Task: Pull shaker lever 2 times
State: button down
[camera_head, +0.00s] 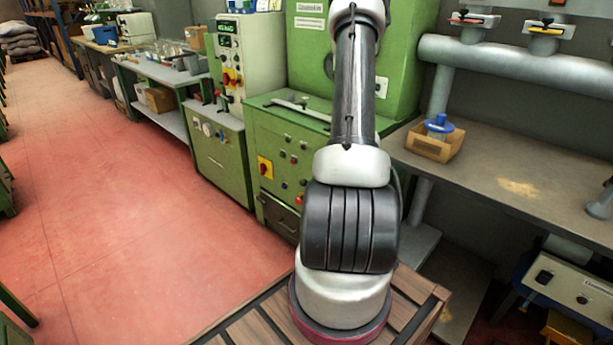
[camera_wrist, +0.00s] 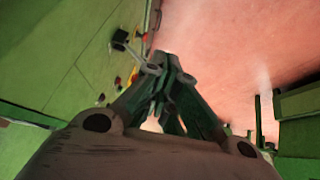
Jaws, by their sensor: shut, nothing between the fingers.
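In the wrist view my gripper (camera_wrist: 166,64) is shut and empty, with its fingertips together. A thin grey rod with a dark block at its end (camera_wrist: 119,38) stands out from the green machine's face (camera_wrist: 70,60), up and left of my fingertips. It looks like a lever, and I cannot tell whether the fingers touch it. In the head view the green machine (camera_head: 288,150) stands just left of my arm, with a pale metal bar (camera_head: 302,106) on top. My gripper is not visible there. I cannot tell which of these is the shaker lever.
A red emergency switch (camera_head: 265,168) and several knobs sit on the machine's front. A worktable (camera_head: 500,185) with a wooden box (camera_head: 432,145) and a large grey pipe (camera_head: 490,58) lie to the right. The red floor (camera_head: 130,220) at left is clear.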

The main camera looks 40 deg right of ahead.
aim_at(302, 181)
jog(key=w+r+t, duration=0.1)
jog(key=w, duration=0.1)
jog(key=w+r+n+t, duration=0.1)
jog(key=w+r, duration=0.1)
jog(key=a+x, duration=0.1)
jog(key=x, duration=1.3)
jog(key=shift+d, duration=0.4)
jog(key=shift+a+f+h, duration=0.3)
jog(key=shift+a, duration=0.05)
